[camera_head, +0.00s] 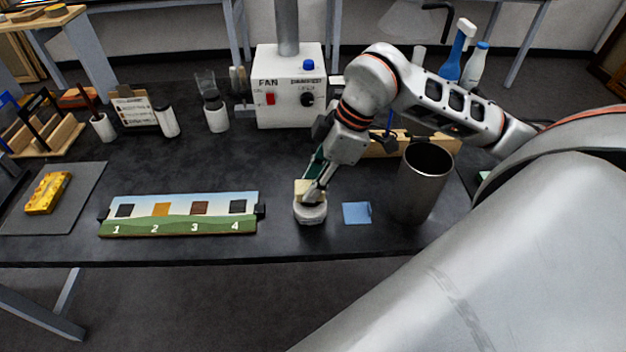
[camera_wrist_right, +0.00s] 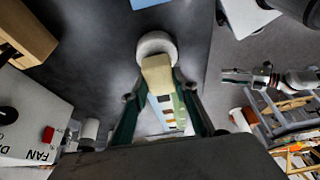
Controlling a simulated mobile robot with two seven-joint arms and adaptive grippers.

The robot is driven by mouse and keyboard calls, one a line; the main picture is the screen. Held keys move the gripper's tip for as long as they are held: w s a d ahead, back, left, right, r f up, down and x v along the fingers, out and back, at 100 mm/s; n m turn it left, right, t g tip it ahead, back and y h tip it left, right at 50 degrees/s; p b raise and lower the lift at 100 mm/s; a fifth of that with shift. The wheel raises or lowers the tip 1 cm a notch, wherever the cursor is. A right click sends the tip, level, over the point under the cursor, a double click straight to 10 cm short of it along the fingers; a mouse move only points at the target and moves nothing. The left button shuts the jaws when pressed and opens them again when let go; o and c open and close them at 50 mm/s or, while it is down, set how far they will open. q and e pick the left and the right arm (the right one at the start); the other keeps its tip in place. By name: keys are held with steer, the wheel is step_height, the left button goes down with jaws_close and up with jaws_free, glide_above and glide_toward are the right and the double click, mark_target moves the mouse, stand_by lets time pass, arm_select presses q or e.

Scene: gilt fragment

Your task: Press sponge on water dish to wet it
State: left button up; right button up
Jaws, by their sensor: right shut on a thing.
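My right gripper (camera_head: 314,188) is shut on a pale yellow sponge (camera_head: 304,187), gripping it between dark green fingers. The sponge also shows between the fingertips in the right wrist view (camera_wrist_right: 157,72). The round white water dish (camera_head: 311,214) stands on the dark table directly under the sponge. The sponge's lower end is at the dish's top and overlaps it in both views. I cannot tell how firmly it presses, and the dish's inside is mostly hidden. My left gripper (camera_wrist_right: 236,77) appears small at the right of the wrist view; its jaw state is unclear.
A blue square (camera_head: 357,213) and a tall metal can (camera_head: 424,182) stand right of the dish. A numbered board (camera_head: 180,215) lies to the left. The white FAN box (camera_head: 290,87) is behind. The table's front edge is close.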

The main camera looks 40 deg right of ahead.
steer(key=shift+f, duration=0.2)
stand_by(0.6)
steer(key=shift+s+f+b, duration=0.1)
steer(key=shift+f+b, duration=0.6)
steer(key=shift+b, duration=0.05)
stand_by(1.6)
steer(key=shift+r+p, duration=2.4)
steer(key=shift+r, duration=1.15)
